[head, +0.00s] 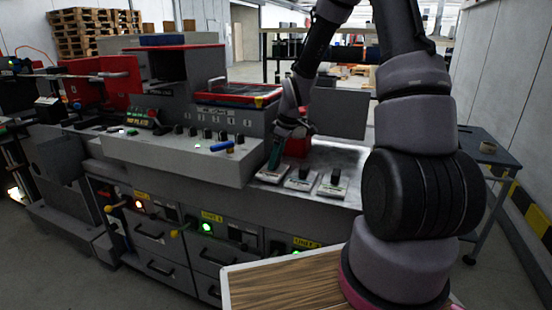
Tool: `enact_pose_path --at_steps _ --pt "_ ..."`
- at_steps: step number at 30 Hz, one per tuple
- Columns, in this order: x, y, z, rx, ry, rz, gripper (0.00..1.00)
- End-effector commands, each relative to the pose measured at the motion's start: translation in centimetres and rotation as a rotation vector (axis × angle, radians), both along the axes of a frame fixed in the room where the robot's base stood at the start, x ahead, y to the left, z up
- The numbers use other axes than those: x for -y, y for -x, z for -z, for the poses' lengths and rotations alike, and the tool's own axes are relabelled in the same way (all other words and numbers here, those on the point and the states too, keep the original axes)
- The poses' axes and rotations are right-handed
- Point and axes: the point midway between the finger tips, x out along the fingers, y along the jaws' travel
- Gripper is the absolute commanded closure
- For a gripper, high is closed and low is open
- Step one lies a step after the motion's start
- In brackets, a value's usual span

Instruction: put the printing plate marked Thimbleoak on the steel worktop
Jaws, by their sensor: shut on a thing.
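My gripper (283,138) is shut on a thin, dark green thing (275,155) that hangs upright just below its fingers. I cannot read any marking on it, so I cannot tell whether it is the Thimbleoak printing plate. It is over the left part of the pale steel worktop (348,157), behind a row of small pale pieces with dark tops. Whether its lower edge touches the worktop is unclear. The row holds a left piece (272,173), a middle piece (301,178) and a right piece (333,184); their labels are too small to read.
A red block (298,146) stands right beside the held thing, partly hidden by my gripper. The grey machine (200,150) with knobs and a blue-handled tool (222,146) is to the left. A small dark table (488,149) stands at right. Bare worktop shows behind the row.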

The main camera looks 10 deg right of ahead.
Motion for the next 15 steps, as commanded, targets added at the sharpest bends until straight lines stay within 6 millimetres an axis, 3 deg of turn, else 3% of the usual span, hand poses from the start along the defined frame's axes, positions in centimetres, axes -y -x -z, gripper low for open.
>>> enact_pose_path --at_steps 15 --pt "0.0 0.0 0.56 -0.001 -0.001 0.001 1.0"
